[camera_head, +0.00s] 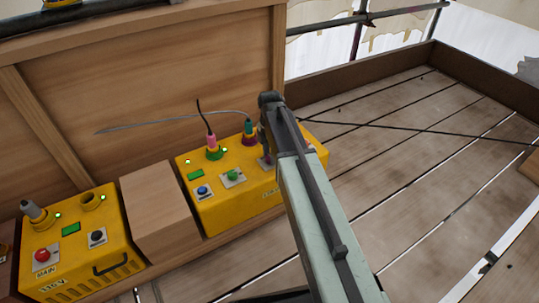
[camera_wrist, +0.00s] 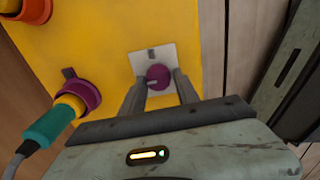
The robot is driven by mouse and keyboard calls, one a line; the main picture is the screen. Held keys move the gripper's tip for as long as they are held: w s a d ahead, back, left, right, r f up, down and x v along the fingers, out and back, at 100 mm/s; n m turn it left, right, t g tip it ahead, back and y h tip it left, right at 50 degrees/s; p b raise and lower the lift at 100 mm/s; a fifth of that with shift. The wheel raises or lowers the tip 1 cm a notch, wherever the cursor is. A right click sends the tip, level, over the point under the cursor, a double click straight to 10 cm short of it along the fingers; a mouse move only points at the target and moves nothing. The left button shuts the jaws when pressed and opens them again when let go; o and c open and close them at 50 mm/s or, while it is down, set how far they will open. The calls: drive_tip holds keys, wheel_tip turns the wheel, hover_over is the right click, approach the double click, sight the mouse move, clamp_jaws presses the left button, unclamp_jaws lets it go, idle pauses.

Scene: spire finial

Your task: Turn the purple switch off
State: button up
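The purple switch (camera_wrist: 158,76) is a round knob with a paler pointer on a light square plate (camera_wrist: 140,62), set in the yellow box's face. In the wrist view, my gripper (camera_wrist: 160,79) has one finger on each side of the knob, with the fingertips close to it. The fingers stand apart and look open; firm contact does not show. In the head view, my arm comes down over the right part of the yellow box (camera_head: 225,205) and largely hides the switch.
A teal plug sits in a purple-ringed socket (camera_wrist: 85,92) left of my gripper. On the same box are a pink plug (camera_head: 212,142), a green switch (camera_head: 233,175) and a blue switch (camera_head: 203,190). A second yellow box (camera_head: 75,285) stands left, past a wooden block (camera_head: 155,210).

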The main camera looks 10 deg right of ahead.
drive_tip(key=shift+o, duration=1.2)
wheel_tip(320, 180, up, 8)
drive_tip(key=p, duration=0.8)
drive_tip(key=shift+f, duration=0.15)
